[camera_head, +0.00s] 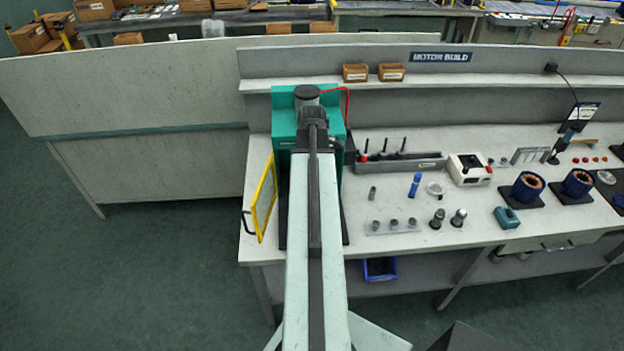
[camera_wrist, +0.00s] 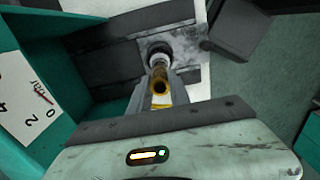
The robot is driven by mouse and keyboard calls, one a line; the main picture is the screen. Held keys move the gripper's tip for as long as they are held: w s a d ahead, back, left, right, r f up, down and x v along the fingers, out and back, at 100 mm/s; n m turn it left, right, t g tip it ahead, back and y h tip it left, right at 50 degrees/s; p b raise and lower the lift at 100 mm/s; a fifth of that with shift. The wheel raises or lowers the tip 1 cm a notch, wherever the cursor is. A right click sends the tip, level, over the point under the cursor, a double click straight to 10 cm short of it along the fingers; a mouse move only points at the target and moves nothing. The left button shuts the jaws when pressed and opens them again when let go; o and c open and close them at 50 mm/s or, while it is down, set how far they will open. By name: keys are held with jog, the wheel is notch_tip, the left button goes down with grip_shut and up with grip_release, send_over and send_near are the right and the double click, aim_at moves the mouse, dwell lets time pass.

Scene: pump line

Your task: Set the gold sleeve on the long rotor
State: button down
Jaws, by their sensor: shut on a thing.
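The gold sleeve (camera_wrist: 158,73) is in the wrist view, a small bright ring-like part between the two grey fingers of my gripper (camera_wrist: 161,83). My gripper is shut on it. Just beyond the sleeve, in line with it, a pale metal shaft end with a dark round body (camera_wrist: 159,53) stands over a grey plate. It may be the long rotor; I cannot tell from this view. Whether the sleeve touches the shaft cannot be told. In the head view, my arm reaches into the teal press (camera_head: 284,126) and hides the gripper and sleeve.
A teal wall with a dial (camera_wrist: 28,98) stands close left of my gripper. A yellow-framed guard (camera_head: 263,198) stands at the press's left. Two dark-based metal parts (camera_head: 437,219) (camera_head: 459,217), a blue marker-like item (camera_head: 415,185) and a pin rack (camera_head: 400,163) are on the bench to the right.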

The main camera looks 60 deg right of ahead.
jog(key=shift+f+b, duration=0.75)
jog(key=shift+f, duration=0.1)
jog(key=c, duration=1.1)
grip_release()
jog(key=shift+c, duration=0.2)
jog(key=shift+o, duration=0.3)
jog(key=shift+o, duration=0.9)
notch_tip(320, 180, up, 6)
jog(key=p, duration=0.6)
jog(key=shift+r, duration=0.15)
